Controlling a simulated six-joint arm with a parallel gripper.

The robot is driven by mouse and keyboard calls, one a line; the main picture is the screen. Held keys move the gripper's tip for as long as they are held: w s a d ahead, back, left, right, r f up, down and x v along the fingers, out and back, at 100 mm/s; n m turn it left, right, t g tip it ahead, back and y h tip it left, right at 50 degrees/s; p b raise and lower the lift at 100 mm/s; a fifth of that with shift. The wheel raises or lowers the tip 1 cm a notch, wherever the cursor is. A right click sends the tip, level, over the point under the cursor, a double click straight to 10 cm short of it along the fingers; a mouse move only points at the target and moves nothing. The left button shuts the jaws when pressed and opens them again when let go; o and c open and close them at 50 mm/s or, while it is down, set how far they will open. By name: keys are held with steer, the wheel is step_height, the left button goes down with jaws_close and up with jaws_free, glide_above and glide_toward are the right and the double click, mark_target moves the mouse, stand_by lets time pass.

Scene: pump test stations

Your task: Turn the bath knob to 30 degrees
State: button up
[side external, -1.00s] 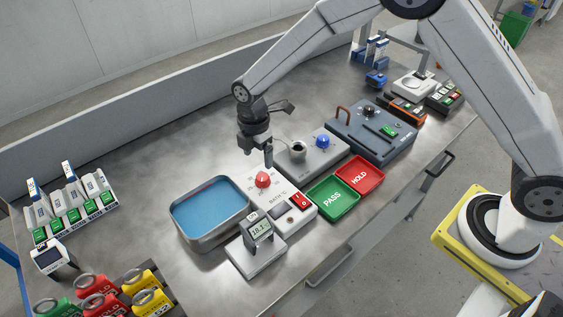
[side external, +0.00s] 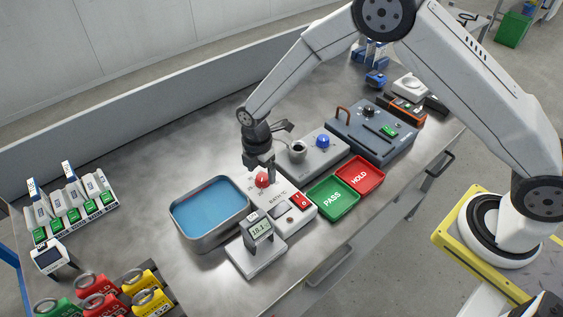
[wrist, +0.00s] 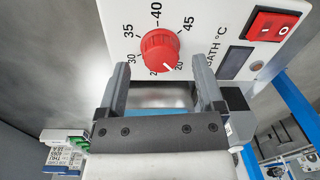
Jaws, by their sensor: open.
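The bath knob (side external: 262,180) is red and round, on the white bath control panel (side external: 281,205). In the wrist view the knob (wrist: 160,46) has a white pointer mark at its lower right, near the 20. The scale labels 30, 35, 40 and 45 run around it; the 25 is partly hidden. My gripper (side external: 260,170) is just above the knob in the side view. In the wrist view my gripper (wrist: 161,67) is open, its fingers apart with nothing between them. The knob appears beyond the fingertips, and I see no contact.
The blue water bath (side external: 210,208) stands left of the panel. A display on a stand (side external: 260,230) is in front, reading about 18.1. A red switch (side external: 300,200), green PASS tray (side external: 332,200) and red HOLD tray (side external: 360,175) lie to the right.

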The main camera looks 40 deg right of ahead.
steer(key=shift+s+f, duration=0.1)
steer(key=shift+f, duration=0.8)
jaws_close()
